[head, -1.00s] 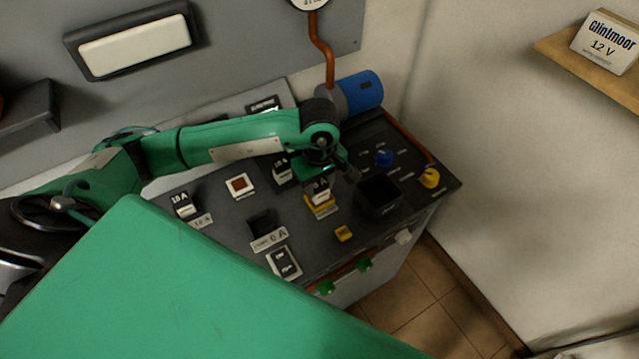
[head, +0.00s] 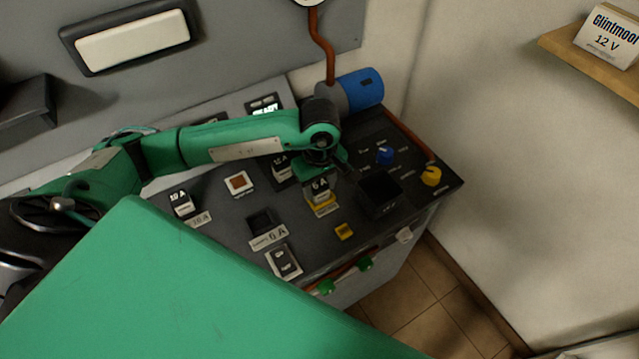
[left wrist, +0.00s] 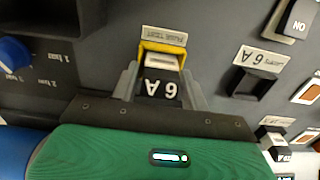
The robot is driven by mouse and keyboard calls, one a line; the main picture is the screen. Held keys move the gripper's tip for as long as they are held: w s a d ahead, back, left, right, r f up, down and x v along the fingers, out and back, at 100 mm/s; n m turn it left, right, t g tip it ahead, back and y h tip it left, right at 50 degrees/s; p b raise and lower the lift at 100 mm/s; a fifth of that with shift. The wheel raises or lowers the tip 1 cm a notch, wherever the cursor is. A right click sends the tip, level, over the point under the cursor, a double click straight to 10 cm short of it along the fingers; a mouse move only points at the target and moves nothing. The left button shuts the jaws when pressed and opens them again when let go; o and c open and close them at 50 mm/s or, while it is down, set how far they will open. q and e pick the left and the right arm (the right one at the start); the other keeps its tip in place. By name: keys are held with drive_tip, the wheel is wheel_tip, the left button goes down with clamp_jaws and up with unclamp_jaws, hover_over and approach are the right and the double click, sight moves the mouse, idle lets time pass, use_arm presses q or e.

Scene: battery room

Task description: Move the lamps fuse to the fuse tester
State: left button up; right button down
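The 6 A fuse (head: 320,187), a black block with white lettering, sits in the yellow fuse tester socket (head: 324,208). It also shows in the left wrist view (left wrist: 160,86), by the plate reading FUSE TEST (left wrist: 164,36). My left gripper (head: 325,168) is just above and behind the fuse. In the left wrist view the fingers (left wrist: 160,80) stand spread on either side of the fuse, apparently clear of it. The socket labelled 6 A (head: 262,222) is empty; the left wrist view shows it too (left wrist: 251,85). My right gripper is not in view.
A 10 A fuse (head: 182,203) and a 15 A fuse (head: 281,167) stand on the panel. A rocker switch (head: 284,262), a dark open box (head: 380,192), a blue knob (head: 384,155) and a yellow knob (head: 431,176) are nearby.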

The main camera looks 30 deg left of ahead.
sight(319, 183)
use_arm(q)
drive_tip(key=shift+r+p, duration=0.7)
drive_tip(key=shift+r, duration=0.85)
wheel_tip(319, 183, up, 8)
drive_tip(key=p, duration=0.3)
drive_tip(key=shift+f, duration=0.1)
